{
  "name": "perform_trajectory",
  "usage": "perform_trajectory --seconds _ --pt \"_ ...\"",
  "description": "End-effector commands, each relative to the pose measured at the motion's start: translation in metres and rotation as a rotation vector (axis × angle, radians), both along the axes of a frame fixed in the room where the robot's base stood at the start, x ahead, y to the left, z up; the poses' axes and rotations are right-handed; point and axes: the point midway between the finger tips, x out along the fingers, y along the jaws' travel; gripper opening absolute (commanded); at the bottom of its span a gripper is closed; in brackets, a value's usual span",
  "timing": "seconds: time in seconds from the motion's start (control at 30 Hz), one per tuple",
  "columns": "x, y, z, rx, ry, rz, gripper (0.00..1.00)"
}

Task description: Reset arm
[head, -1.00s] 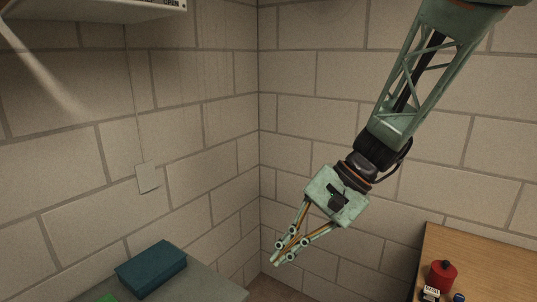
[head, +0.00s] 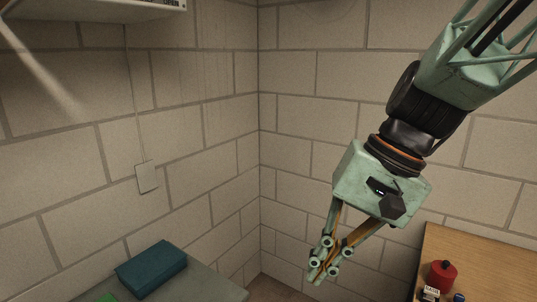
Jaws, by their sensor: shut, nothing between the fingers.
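My gripper (head: 316,279) hangs from my pale green arm in the right half of the head view, pointing down and to the left. Its fingers are shut with nothing between them. It is in the air in front of the block wall, apart from both surfaces below.
A teal box (head: 152,269) lies on a grey table (head: 215,291) at lower left. A wooden table (head: 480,262) at lower right holds a red container (head: 442,276) and small items. A shelf (head: 95,8) is at upper left. A wall plate (head: 147,178) hangs by a cord.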

Motion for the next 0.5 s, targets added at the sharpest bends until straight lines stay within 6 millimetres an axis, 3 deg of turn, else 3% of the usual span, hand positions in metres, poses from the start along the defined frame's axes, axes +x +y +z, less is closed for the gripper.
perform_trajectory --seconds 0.5 --pt "-0.058 -0.038 0.025 -0.143 -0.119 0.078 0.00"
